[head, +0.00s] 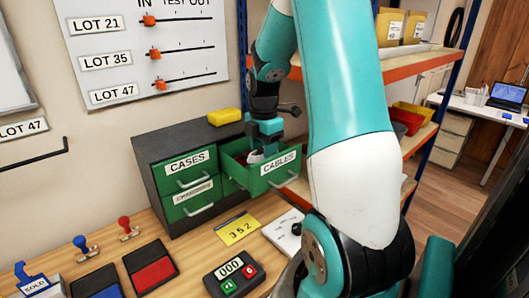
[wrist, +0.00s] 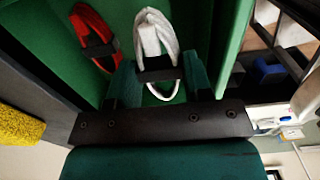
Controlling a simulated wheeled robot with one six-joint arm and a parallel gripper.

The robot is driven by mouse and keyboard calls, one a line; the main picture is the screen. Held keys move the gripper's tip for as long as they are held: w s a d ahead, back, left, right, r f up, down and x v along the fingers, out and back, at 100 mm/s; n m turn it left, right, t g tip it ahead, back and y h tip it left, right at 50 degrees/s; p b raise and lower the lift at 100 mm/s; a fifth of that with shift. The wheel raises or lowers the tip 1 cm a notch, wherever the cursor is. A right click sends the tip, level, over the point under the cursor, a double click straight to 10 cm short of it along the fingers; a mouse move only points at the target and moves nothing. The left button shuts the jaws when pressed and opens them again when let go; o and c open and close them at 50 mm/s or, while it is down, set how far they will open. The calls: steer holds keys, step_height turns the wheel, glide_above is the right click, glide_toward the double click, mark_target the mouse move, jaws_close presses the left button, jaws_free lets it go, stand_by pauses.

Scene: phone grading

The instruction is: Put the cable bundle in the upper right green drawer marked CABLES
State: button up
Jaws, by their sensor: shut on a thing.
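The upper right green drawer marked CABLES (head: 268,184) is pulled open in the dark cabinet. My gripper (head: 262,148) reaches down into it from above. In the wrist view my gripper (wrist: 160,80) is shut on a white cable bundle (wrist: 149,32) with a black band around its middle. The white bundle is inside the drawer's outline; I cannot tell whether it touches the drawer floor. A red cable bundle (wrist: 84,24), also with a black band, lies on the green drawer floor to the left of it.
The drawer marked CASES (head: 186,181) is shut. A yellow block (head: 225,116) sits on the cabinet top. On the bench are a yellow 352 card (head: 238,228), a counter box (head: 232,274), stamps and red and blue pads. Orange-edged shelves stand to the right.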

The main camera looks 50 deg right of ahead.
steer(key=shift+f, duration=1.15)
steer(key=shift+f+b, duration=0.3)
steer(key=shift+f, duration=0.3)
steer(key=o, duration=0.6)
steer(key=shift+r, duration=0.1)
